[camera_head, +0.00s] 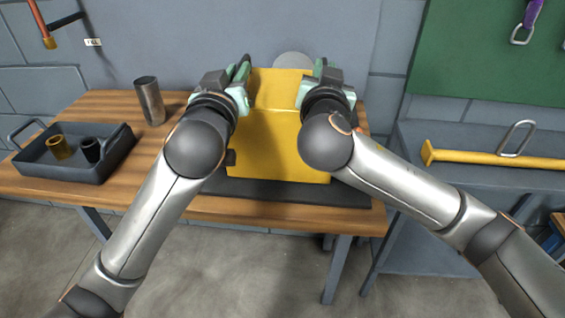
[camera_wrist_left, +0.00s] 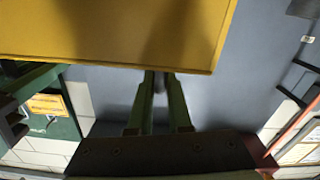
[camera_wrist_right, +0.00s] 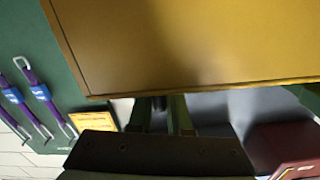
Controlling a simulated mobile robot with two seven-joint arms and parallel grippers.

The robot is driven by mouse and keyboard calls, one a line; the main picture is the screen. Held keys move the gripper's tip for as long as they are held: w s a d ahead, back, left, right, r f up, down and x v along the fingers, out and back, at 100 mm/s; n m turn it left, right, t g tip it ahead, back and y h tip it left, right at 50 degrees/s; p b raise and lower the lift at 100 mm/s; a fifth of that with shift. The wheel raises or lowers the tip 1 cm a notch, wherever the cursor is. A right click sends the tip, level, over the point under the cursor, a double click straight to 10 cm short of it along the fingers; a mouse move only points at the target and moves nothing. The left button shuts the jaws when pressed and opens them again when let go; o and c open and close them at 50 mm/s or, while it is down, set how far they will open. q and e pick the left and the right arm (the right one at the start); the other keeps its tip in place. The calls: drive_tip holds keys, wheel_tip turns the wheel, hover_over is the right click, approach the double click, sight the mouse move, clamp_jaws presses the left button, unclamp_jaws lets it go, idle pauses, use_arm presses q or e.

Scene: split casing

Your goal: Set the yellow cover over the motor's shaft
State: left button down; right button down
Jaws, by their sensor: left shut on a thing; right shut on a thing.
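The yellow cover (camera_head: 268,150) is a large boxy shell in the middle of the head view, between my two arms. My left gripper (camera_head: 241,84) is shut on its left side, near the upper part. My right gripper (camera_head: 317,82) is shut on its right side at about the same height. The cover's broad yellow face fills the top of the left wrist view (camera_wrist_left: 110,28) and of the right wrist view (camera_wrist_right: 190,45). The motor and its shaft cannot be made out. A grey rounded shape (camera_head: 293,60) shows behind the cover. I cannot tell whether the cover touches anything below.
A dark mat or base (camera_head: 300,193) lies on the wooden table (camera_head: 180,205) under the cover. A metal cup (camera_head: 150,101) and a dark tray (camera_head: 75,168) with two small cylindrical parts stand at the left. A side bench at the right holds a yellow bar (camera_head: 480,158).

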use_arm(q)
drive_tip(key=shift+s+d+f+b, duration=0.1)
drive_tip(key=shift+d+f+b, duration=0.1)
drive_tip(key=shift+f+b, duration=0.45)
use_arm(e)
drive_tip(key=shift+a+f, duration=0.15)
drive_tip(key=shift+f, duration=0.55)
use_arm(q)
drive_tip(key=c, duration=1.3)
unclamp_jaws()
use_arm(e)
drive_tip(key=c, duration=1.3)
unclamp_jaws()
use_arm(q)
drive_tip(key=o, duration=0.5)
drive_tip(key=shift+a, duration=0.15)
drive_tip(key=shift+c, duration=0.2)
use_arm(e)
drive_tip(key=o, duration=0.5)
drive_tip(key=shift+c, duration=0.2)
drive_tip(key=shift+s, duration=0.15)
use_arm(q)
drive_tip(key=s+a, duration=0.2)
drive_tip(key=s, duration=0.9)
drive_tip(key=shift+s, duration=0.35)
use_arm(e)
drive_tip(key=s+a, duration=0.2)
drive_tip(key=s, duration=0.9)
drive_tip(key=shift+s, duration=0.3)
